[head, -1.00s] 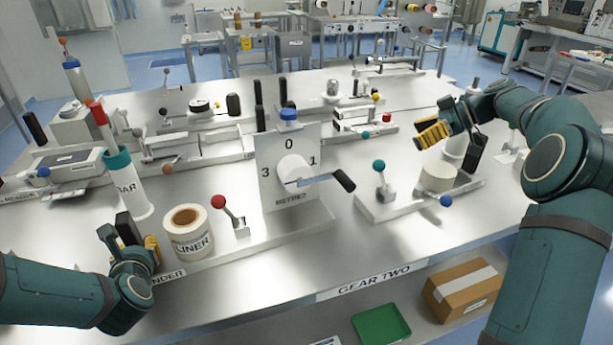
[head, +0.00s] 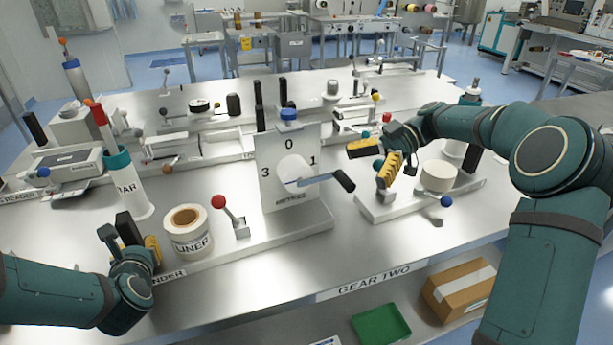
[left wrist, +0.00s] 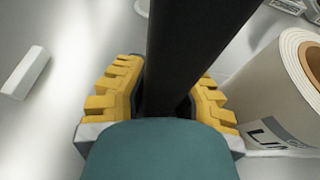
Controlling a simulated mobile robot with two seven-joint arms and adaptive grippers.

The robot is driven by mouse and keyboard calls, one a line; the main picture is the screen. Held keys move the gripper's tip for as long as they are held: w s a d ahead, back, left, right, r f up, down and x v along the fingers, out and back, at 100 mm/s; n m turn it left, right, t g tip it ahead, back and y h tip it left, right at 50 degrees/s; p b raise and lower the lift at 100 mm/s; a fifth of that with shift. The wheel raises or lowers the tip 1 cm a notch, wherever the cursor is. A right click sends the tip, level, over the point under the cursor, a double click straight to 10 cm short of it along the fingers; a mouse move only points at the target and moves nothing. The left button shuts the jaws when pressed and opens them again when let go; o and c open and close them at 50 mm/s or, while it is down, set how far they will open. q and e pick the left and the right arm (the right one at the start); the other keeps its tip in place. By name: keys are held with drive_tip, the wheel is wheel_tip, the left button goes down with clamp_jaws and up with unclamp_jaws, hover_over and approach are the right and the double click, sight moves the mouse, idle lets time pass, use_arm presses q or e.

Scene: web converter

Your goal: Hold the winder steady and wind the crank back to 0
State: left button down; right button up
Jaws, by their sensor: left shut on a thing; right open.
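The winder (head: 275,230) has a long base, a white panel (head: 270,180) marked 0, 1 and 3, and a crank with a black handle (head: 344,181). The crank arm points right, just below the 1. My left gripper (head: 138,240) is at the winder's left end, shut on a black upright post (head: 128,228). The post also fills the middle of the left wrist view (left wrist: 195,50) between the yellow fingers. My right gripper (head: 375,163) is open and empty, close to the right of the crank handle and apart from it.
A LINER roll (head: 187,230) and a red-knobbed lever (head: 219,203) stand on the winder base. Right of the crank is another unit (head: 375,213) with a white cylinder (head: 438,176) and blue-knobbed lever (head: 446,201). The front table strip is clear.

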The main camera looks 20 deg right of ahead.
sight(345, 176)
drive_tip(key=shift+x, duration=2.4)
drive_tip(key=c, duration=1.3)
